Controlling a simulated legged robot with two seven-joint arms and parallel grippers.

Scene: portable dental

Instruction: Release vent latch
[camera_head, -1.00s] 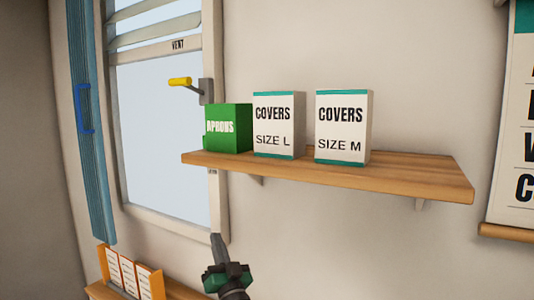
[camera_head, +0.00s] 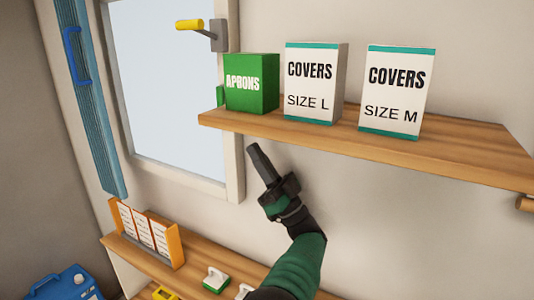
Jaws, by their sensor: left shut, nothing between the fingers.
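The vent latch has a yellow handle (camera_head: 189,25) that sticks out to the left from a grey mount (camera_head: 219,36) on the right side of the window frame (camera_head: 236,165). The handle lies roughly level. My left gripper (camera_head: 256,151) is shut and empty, pointing up and a little left. It shows below the wooden shelf and well below the latch, apart from both. The vent slats at the window's top are out of view. My right gripper is not in view.
The wooden shelf (camera_head: 470,160) holds a green aprons box (camera_head: 252,85) close to the latch, a size L covers box (camera_head: 314,80) and a size M covers box (camera_head: 396,95). Below are a lower shelf (camera_head: 190,262) with an orange card rack (camera_head: 172,245) and a blue case (camera_head: 62,285).

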